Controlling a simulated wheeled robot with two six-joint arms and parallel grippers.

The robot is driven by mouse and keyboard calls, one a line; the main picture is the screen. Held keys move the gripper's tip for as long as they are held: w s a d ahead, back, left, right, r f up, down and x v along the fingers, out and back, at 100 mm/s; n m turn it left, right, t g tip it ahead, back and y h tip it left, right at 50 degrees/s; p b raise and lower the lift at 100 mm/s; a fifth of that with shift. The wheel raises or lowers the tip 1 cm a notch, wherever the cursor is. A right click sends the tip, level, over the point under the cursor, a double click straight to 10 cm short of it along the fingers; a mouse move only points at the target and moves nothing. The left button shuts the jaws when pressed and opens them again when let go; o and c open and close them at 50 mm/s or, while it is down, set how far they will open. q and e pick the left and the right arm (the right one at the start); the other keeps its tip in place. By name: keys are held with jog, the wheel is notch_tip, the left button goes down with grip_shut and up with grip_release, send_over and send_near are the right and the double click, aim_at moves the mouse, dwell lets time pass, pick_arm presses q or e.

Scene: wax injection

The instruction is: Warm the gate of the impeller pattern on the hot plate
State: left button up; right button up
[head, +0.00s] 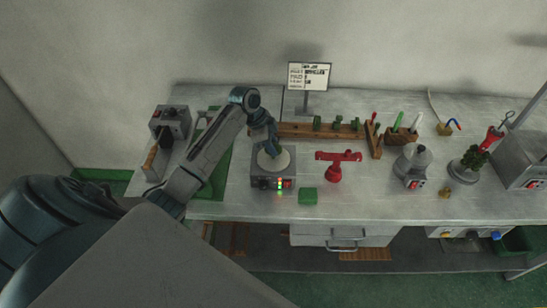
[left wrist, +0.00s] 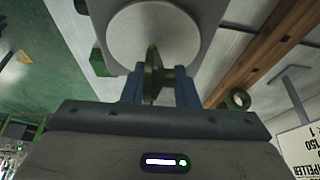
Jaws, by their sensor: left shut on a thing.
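The hot plate (head: 262,182) is a grey box with a round pale disc on top and small lit indicators on its front. Its pale disc (left wrist: 150,30) fills the top middle of the left wrist view. My left gripper (head: 270,148) is over the disc, pointing down. In the left wrist view its blue fingers (left wrist: 158,88) are shut on the dark green impeller pattern (left wrist: 153,68). The pattern's upper end overlaps the disc's edge in that view; I cannot tell whether it touches. In the head view the gripper hides the pattern. My right gripper is not in view.
A wooden rack (head: 290,130) with several green pieces stands behind the hot plate, below a sign (head: 308,76). A wax tree (head: 470,158) stands further right. The bench front is mostly clear.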

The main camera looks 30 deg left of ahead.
pick_arm(q)
notch_tip(320, 180, up, 4)
jog(key=p, duration=0.3)
jog(key=shift+f, duration=0.15)
jog(key=shift+r+p, duration=0.55)
jog(key=shift+r, duration=0.65)
jog(key=shift+a, duration=0.1)
